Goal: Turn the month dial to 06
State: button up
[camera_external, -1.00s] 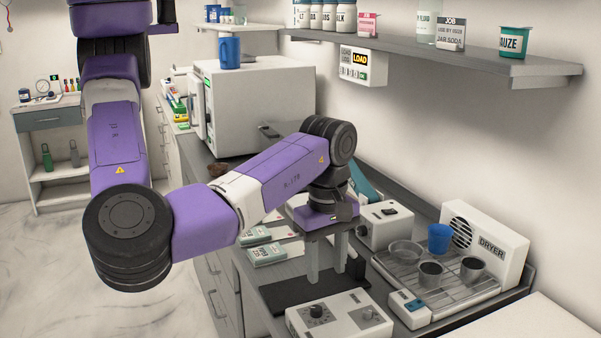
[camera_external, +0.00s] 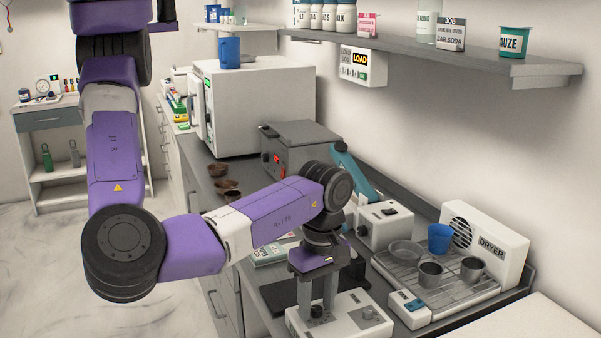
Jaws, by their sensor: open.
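A white box with dials (camera_external: 350,325) stands at the front edge of the counter. I cannot read which dial is the month dial, nor any numbers. My gripper (camera_external: 317,300) points down over the left part of the box. Its two fingers are apart, with the black knob low between them in this view. I cannot tell whether the fingers touch the knob.
A dark mat (camera_external: 272,297) lies behind the box. To the right are a wire rack (camera_external: 448,297) with cups, a dryer (camera_external: 490,240) and a small white-and-blue device (camera_external: 408,309). A white unit with a teal arm (camera_external: 380,228) stands behind my gripper.

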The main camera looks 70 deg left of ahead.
grip_shut()
jog(key=shift+m, duration=0.3)
